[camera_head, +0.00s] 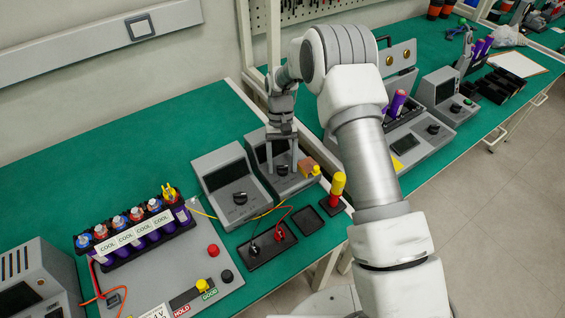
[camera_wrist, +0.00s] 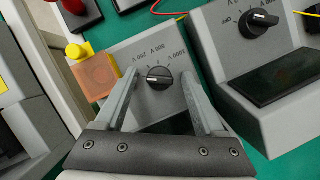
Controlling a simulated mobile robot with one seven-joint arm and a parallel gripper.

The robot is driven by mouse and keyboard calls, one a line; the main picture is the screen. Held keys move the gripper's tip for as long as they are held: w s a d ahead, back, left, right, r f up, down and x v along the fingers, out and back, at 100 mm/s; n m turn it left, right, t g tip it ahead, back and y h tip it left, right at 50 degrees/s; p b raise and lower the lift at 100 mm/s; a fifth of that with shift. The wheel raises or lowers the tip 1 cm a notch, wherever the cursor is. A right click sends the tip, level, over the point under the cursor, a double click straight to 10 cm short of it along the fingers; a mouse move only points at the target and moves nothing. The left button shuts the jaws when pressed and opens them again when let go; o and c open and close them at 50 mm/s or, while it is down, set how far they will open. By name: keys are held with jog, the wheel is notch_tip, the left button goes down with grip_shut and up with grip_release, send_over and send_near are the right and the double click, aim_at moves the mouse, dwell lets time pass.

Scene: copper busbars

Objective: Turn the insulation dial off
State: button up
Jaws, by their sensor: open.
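The insulation dial is a black round knob (camera_wrist: 158,77) on a grey sloped instrument (camera_wrist: 140,52), with voltage labels 250 V, 500 V and 1000 V around it. A pale pointer line shows on the knob; the setting it marks is hard to tell. The same instrument stands right of its twin in the head view (camera_head: 297,184). My gripper (camera_wrist: 159,74) is open, with one finger on each side of the knob and no clear contact. In the head view, my gripper (camera_head: 282,170) points down over the instrument's face.
A second instrument (camera_head: 226,172) with a dial (camera_wrist: 259,22) marked OFF stands close beside it. An orange block (camera_wrist: 96,76) and yellow button (camera_wrist: 76,51) sit on the other side. A red-and-yellow post (camera_head: 336,188) and black trays with leads (camera_head: 268,246) lie in front.

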jog(key=p+v, duration=0.1)
jog(key=v, duration=1.6)
jog(key=shift+w+r, duration=0.15)
